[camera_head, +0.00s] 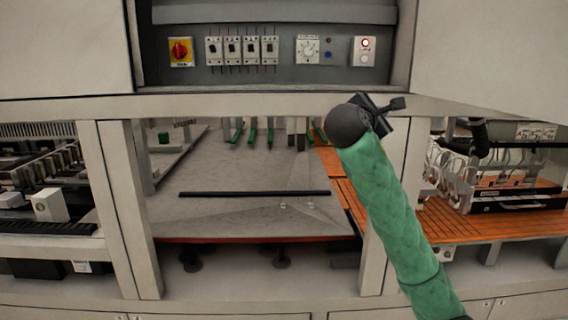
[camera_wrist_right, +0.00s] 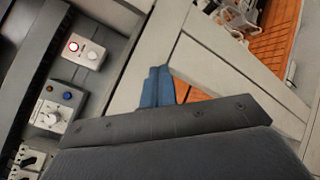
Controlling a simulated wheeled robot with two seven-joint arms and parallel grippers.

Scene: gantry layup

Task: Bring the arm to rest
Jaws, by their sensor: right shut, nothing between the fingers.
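My right arm, in a green sleeve, comes up from the bottom right of the head view. My right gripper (camera_head: 384,108) is at its upper end, in front of the frame's crossbeam, just below the control panel. In the right wrist view its blue fingertips (camera_wrist_right: 158,87) lie side by side, shut with nothing between them. My left gripper is not in either view.
The control panel (camera_head: 350,80) holds a red-yellow rotary switch (camera_head: 180,51), several breakers and a button box (camera_head: 364,51). A grey upright (camera_head: 375,270) stands behind my arm. Below lies a grey table (camera_head: 230,178); orange slats (camera_head: 460,222) and equipment are at the right.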

